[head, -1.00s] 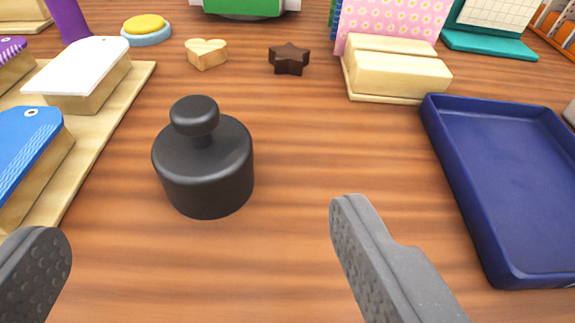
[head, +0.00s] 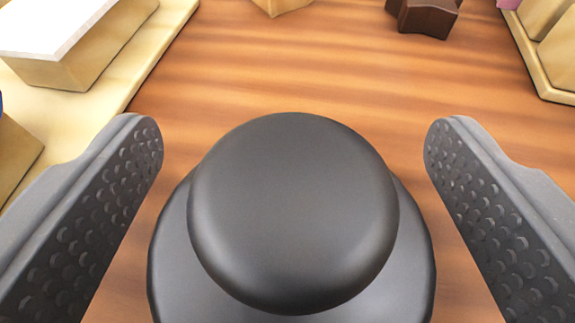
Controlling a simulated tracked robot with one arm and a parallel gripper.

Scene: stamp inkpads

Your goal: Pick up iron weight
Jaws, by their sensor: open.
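The black iron weight (head: 293,210) stands upright on the wooden table, large in the lower middle of the head view. Its round knob hides much of the wider body below, and the body's lower part is cut off by the picture edge. My gripper (head: 294,140) is open, with one grey finger on each side of the weight. Table shows between each fingertip and the knob. I cannot tell how high the fingers are relative to the body.
A pale wooden board (head: 112,104) with a white-topped block (head: 50,45) lies at left. A dark brown star piece (head: 424,16) and a light wooden piece (head: 280,5) are at the top edge. A pale wooden holder (head: 545,55) is at upper right. Table beyond the weight is clear.

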